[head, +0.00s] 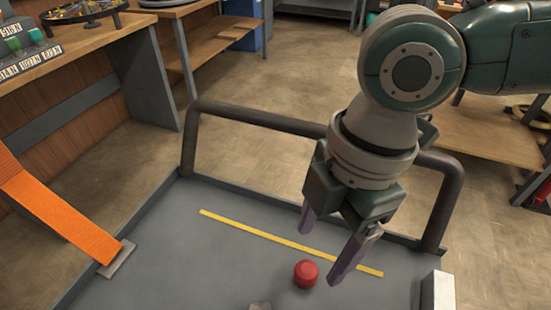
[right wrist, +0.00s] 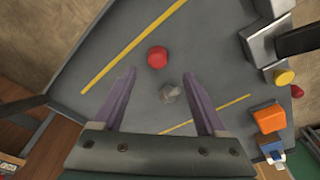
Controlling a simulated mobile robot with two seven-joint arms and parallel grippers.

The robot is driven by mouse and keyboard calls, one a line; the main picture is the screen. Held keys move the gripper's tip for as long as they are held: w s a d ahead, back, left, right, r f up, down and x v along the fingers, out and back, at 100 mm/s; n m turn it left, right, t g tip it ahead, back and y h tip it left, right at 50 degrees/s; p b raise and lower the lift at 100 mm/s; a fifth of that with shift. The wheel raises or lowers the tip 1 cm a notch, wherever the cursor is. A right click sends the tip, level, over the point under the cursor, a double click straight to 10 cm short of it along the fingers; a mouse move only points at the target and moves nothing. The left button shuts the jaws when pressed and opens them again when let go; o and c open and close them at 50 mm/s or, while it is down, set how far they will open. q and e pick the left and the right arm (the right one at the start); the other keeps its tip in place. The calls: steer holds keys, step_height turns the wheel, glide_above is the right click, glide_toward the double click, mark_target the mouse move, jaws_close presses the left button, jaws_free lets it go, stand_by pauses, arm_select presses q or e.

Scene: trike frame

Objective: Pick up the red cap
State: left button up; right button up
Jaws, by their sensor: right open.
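The red cap (head: 306,274) is a small round piece on the grey platform (head: 190,255), close to a yellow line. It also shows in the right wrist view (right wrist: 157,57), a little beyond the fingertips and between their lines. My right gripper (head: 326,252) is open and empty above the platform, with its fingers pointing down close to the cap. Its two purple fingers spread wide in the right wrist view (right wrist: 161,78). I see no contact with the cap. My left gripper is not in view.
A grey faceted lump (right wrist: 171,93) lies near the cap. A dark rail (head: 260,120) stands along the platform's far edge. An orange strap (head: 60,215) crosses the left side. An orange block (right wrist: 269,118) and yellow piece (right wrist: 284,77) lie at the wrist view's right.

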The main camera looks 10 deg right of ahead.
mark_target(308, 267)
steer(key=f, duration=0.4)
steer(key=a+f+b, duration=0.1)
steer(key=f, duration=0.1)
steer(key=shift+w+f, duration=0.1)
steer(key=shift+c, duration=0.2)
jaws_close()
